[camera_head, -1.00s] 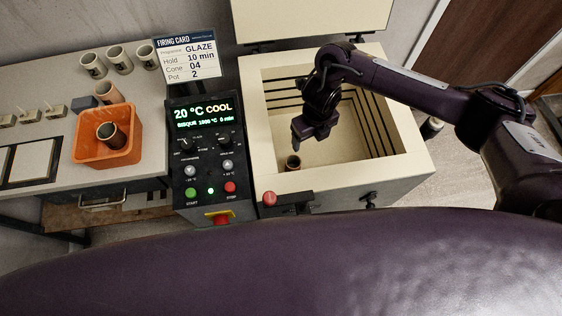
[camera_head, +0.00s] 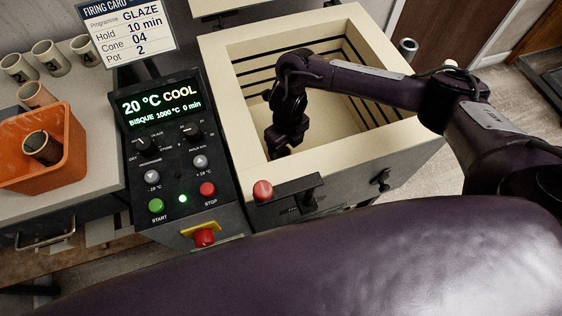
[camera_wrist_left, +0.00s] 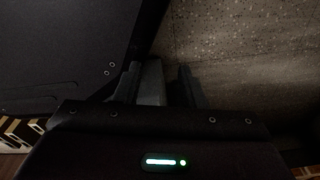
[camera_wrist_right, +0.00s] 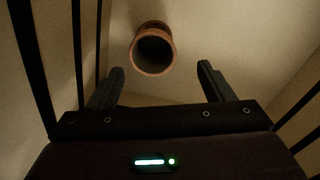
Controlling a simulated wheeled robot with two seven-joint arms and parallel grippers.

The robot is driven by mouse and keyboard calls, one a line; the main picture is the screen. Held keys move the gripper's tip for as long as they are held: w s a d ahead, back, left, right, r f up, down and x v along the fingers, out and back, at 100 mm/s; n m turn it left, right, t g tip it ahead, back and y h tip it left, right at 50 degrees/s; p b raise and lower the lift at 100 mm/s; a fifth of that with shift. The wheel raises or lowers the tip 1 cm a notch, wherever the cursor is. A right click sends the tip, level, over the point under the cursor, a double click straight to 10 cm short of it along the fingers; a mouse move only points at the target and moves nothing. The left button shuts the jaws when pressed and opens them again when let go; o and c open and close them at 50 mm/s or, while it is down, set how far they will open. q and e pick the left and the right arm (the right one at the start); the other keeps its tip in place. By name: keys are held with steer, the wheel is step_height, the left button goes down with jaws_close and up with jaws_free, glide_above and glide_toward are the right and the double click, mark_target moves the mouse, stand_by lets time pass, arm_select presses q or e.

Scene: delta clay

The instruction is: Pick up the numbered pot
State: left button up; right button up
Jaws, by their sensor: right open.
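A reddish-brown pot with a dark open mouth (camera_wrist_right: 153,50) stands in the kiln chamber in the right wrist view; no number shows on it. In the head view my gripper hides it. My right gripper (camera_head: 283,148) reaches down into the kiln, jaws apart and empty. In the right wrist view the pot appears just beyond and between its fingertips (camera_wrist_right: 161,68), not between the fingers. The firing card (camera_head: 127,32) reads Glaze, Hold 10 min, Cone 04, Pot 2. My left gripper (camera_wrist_left: 168,75) shows only in its dark wrist view, a narrow gap between its fingers.
The cream kiln (camera_head: 212,62) has walls close around my right gripper. The control panel (camera_head: 165,135) reads 20 °C COOL. An orange bin (camera_head: 70,165) holds a dark-mouthed pot (camera_head: 42,148). Several pale pots (camera_head: 50,57) stand behind it on the table.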

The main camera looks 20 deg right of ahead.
steer(key=f, duration=0.4)
steer(key=a+f, duration=0.1)
steer(key=f, duration=0.2)
steer(key=c, duration=1.1)
